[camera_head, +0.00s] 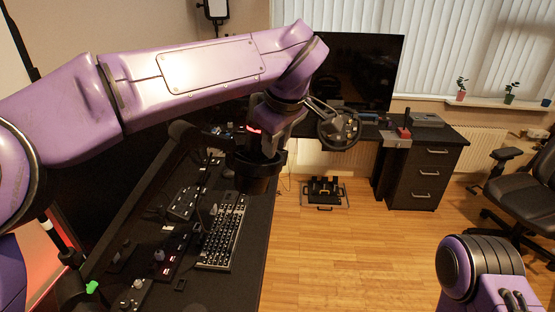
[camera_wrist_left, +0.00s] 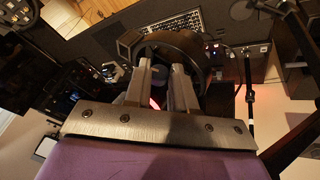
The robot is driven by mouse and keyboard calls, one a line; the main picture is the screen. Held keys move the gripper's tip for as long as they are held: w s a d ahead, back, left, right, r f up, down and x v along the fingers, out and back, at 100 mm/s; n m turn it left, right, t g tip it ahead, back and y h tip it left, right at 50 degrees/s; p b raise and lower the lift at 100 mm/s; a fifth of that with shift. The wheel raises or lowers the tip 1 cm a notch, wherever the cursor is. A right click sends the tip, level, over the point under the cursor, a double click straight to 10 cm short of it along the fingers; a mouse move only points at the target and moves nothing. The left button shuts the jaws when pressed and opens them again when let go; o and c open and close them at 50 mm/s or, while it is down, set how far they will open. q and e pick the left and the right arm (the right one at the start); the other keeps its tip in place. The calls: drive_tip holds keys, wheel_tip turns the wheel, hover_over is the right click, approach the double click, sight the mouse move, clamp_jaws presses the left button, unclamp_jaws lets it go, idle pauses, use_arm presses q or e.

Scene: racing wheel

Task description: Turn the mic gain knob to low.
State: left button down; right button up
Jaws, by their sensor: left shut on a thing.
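My left gripper (camera_head: 262,148) is above the desk, at a dark round device with a red light that hangs over the keyboard; I take it to be the microphone (camera_head: 254,183). In the left wrist view, the two grey fingers of my left gripper (camera_wrist_left: 160,72) are close together in front of the microphone's dark ring (camera_wrist_left: 196,48). They are shut on a small part between them, which looks like the mic gain knob. The fingers hide most of the knob, and its setting cannot be read. My right gripper is out of view; only part of my right arm shows at the lower right.
The keyboard (camera_head: 221,238) and several control boxes lie on the black desk (camera_head: 245,285) below. A steering wheel (camera_head: 340,129) stands behind the gripper to the right. Pedals (camera_head: 325,191) sit on the floor. The wooden floor in the middle is clear.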

use_arm(q)
drive_tip(key=b, duration=0.1)
drive_tip(key=t+h, duration=0.1)
drive_tip(key=t+b, duration=0.1)
drive_tip(key=shift+s+a+f+n+h+b, duration=0.1)
drive_tip(key=shift+s+a+n+h+b, duration=0.15)
drive_tip(key=shift+n+h+b, duration=0.1)
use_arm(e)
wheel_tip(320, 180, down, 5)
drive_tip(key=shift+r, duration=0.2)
use_arm(q)
drive_tip(key=c, duration=0.9)
unclamp_jaws()
drive_tip(key=shift+w, duration=0.1)
